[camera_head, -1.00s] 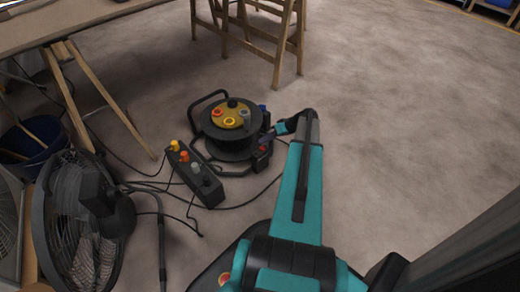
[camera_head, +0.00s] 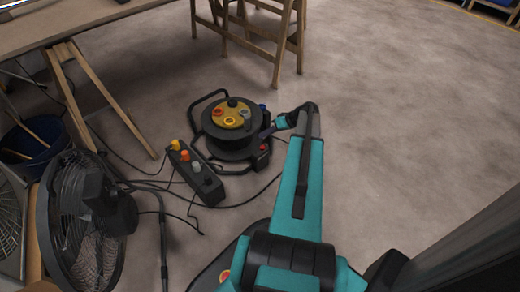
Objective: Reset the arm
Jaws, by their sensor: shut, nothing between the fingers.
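My teal and black arm reaches up from the bottom of the view and bends at its far end towards a black cable reel. My gripper (camera_head: 268,131) points left beside the right side of the reel (camera_head: 230,152). It is shut with nothing in it. I cannot tell whether it touches the reel. The reel has a yellow face with coloured sockets and stands on the floor.
A black power strip (camera_head: 195,172) with coloured plugs lies left of the reel, with cables around it. A black fan (camera_head: 82,225) stands at lower left, near a blue bucket (camera_head: 35,150). Wooden trestles (camera_head: 288,45) stand behind. The floor (camera_head: 420,120) at right is clear.

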